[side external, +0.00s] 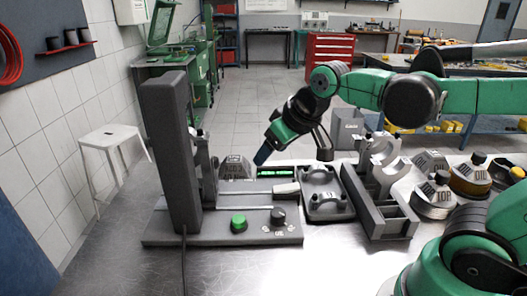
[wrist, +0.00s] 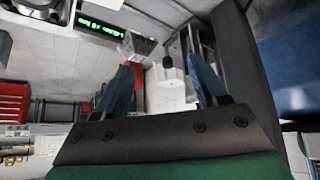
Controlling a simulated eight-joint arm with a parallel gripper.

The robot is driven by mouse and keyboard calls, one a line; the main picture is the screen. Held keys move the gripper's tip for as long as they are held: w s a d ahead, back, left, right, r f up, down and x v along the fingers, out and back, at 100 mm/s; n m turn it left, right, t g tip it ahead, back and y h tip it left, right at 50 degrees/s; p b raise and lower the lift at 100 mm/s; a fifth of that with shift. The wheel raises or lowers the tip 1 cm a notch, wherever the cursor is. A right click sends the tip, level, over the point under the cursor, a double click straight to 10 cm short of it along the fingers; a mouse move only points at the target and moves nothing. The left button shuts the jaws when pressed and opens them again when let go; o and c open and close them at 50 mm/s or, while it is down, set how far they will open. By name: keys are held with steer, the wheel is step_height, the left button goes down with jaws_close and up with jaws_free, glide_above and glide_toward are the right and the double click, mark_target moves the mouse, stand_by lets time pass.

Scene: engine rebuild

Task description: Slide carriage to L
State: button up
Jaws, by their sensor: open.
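A grey machine with a flat base (side external: 165,232) and a tall dark column (side external: 170,150) stands on the metal table. A grey upright part (side external: 207,170) is beside the column; it may be the carriage, but I cannot tell for sure. No L mark is readable. My gripper (side external: 263,155) hangs above the machine, right of the column, tilted down. In the wrist view, its two blue fingers (wrist: 163,78) are apart. A small pale part with a dark top (wrist: 169,66) shows between them; whether it lies between or beyond the fingers is unclear.
The base carries a green button (side external: 238,223), a black knob (side external: 277,217) and a pale handle (side external: 286,189). A lit green display (side external: 272,172) is behind. A grey fixture (side external: 325,193) and a grey tray (side external: 385,228) stand close on the right. The front table is clear.

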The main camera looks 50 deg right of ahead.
steer(key=s+a+f, duration=0.1)
steer(key=s+f, duration=0.2)
steer(key=s, duration=0.1)
steer(key=w+a+r+m+g, duration=0.35)
steer(key=w+m+g, duration=0.25)
steer(key=w+m, duration=0.25)
steer(key=shift+m+y, duration=0.3)
steer(key=shift+m, duration=0.05)
steer(key=f, duration=0.4)
steer(key=a+f, duration=0.1)
steer(key=f, duration=0.2)
steer(key=shift+s+f, duration=0.1)
steer(key=shift+s, duration=0.25)
step_height(320, 180, up, 8)
steer(key=s, duration=0.1)
steer(key=s+d+f+n+t, duration=0.4)
steer(key=s+n+t, duration=0.2)
steer(key=n, duration=0.3)
steer(key=shift+s+f, duration=0.25)
steer(key=shift+s, duration=0.4)
steer(key=shift+d, duration=0.1)
